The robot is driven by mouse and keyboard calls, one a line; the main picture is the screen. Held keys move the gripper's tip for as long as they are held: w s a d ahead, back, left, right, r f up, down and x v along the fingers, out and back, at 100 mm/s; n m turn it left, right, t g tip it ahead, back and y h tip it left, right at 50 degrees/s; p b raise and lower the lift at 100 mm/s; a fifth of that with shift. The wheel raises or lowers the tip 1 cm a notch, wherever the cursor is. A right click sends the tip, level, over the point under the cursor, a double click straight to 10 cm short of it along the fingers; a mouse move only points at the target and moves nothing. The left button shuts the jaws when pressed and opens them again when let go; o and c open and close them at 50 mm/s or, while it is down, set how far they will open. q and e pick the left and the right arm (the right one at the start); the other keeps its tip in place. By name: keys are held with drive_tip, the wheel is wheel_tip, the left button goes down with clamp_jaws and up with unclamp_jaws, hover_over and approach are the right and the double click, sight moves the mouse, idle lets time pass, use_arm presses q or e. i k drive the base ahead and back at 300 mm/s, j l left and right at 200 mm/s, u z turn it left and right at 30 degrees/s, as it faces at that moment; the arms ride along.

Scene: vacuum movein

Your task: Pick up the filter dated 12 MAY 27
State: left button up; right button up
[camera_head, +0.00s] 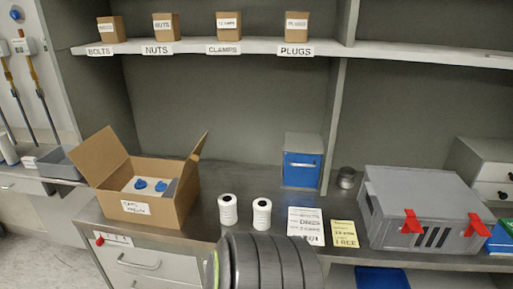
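Two white cylinders with printed labels stand upright on the grey counter and look like the filters. The left filter (228,209) is beside the open cardboard box, and the right filter (262,213) stands a little apart from it. The print on both is too small to read, so I cannot tell which bears 12 MAY 27. Neither of my grippers is in view.
An open cardboard box (150,209) holds a white item with blue knobs. Paper notes (306,226) and a yellow note (344,233) lie right of the filters. A grey case (425,205) with red latches stands farther right. A dark ribbed shape covers the counter's front edge.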

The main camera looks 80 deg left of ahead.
sight(227, 202)
drive_tip(key=u, duration=2.95)
